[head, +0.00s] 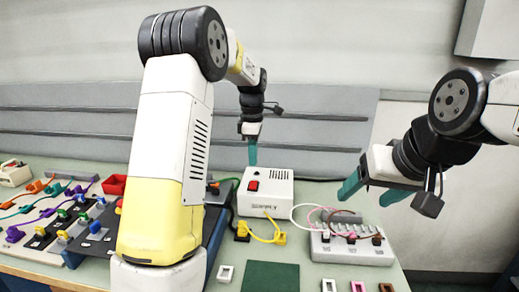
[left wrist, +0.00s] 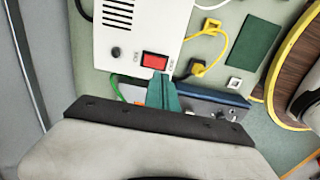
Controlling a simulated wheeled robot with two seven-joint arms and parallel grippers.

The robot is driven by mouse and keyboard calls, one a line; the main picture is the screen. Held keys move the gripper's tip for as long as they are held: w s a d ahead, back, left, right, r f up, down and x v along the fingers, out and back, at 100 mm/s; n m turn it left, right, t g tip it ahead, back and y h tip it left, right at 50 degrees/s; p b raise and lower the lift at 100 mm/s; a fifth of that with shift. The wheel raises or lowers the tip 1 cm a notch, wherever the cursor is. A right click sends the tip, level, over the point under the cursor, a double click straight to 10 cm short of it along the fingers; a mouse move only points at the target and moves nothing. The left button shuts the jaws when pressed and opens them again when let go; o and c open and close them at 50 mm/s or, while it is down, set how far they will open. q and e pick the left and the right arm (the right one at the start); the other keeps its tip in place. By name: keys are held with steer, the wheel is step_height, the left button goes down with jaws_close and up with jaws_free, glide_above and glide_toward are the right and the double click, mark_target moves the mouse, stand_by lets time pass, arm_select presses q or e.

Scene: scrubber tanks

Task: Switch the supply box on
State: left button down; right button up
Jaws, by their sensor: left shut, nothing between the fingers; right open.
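The supply box (head: 278,198) is a white box on the bench, with vent slots and a red rocker switch (head: 253,186) on its top. In the left wrist view the box (left wrist: 120,28) and its red switch (left wrist: 155,61) show close up, with small marks at both ends of the switch. My left gripper (head: 253,156) is shut and empty, pointing down above the box's back left part. In the left wrist view its fingertips (left wrist: 161,78) appear just beside the switch; I cannot tell whether they touch it. My right gripper (head: 371,190) is open and empty, to the right of the box.
A grey terminal block (head: 350,246) with pink, white and dark leads stands right of the box. A yellow lead (head: 262,238) lies in front. A dark green pad (head: 270,277) is nearer. Boards with colored plugs and a red tray (head: 115,184) are at left.

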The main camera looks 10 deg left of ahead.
mark_target(254, 184)
arm_select(q)
step_height(254, 184, down, 8)
steer(key=shift+f, duration=0.15)
stand_by(0.4)
steer(key=shift+s+f, duration=0.2)
steer(key=shift+f, duration=0.15)
steer(key=shift+w, duration=0.15)
steer(key=shift+w+r, duration=0.15)
steer(key=shift+w, duration=0.55)
